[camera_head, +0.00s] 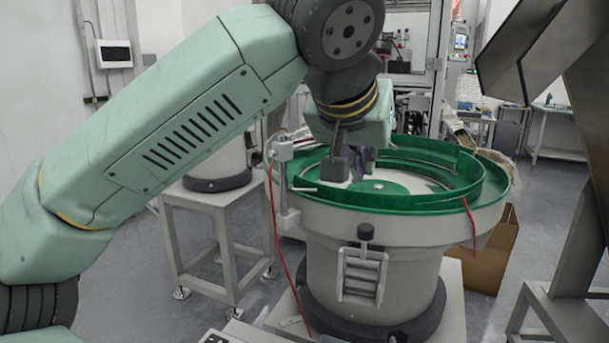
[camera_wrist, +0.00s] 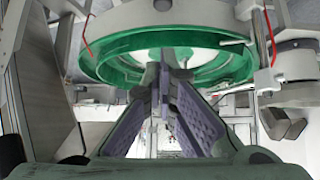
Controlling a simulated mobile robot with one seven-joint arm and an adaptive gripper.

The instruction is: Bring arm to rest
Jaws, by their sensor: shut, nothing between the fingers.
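My arm, with pale green covers, reaches across the head view from the lower left to the top middle and bends down to the wrist. My gripper (camera_head: 360,168) hangs over the green bowl of the vibratory feeder (camera_head: 395,225), partly hidden by my own wrist parts. In the wrist view my gripper (camera_wrist: 166,62) shows its two purple-grey padded fingers meeting at the tips. It is shut and holds nothing. The green bowl (camera_wrist: 100,67) lies beyond the fingertips. I cannot tell the exact height of the fingertips above the bowl.
A second feeder base on a white stand (camera_head: 215,205) stands behind my arm. A cardboard box (camera_head: 490,255) is on the floor right of the feeder. A dark angled metal structure (camera_head: 555,50) fills the upper right. Grey floor (camera_head: 535,205) shows between them.

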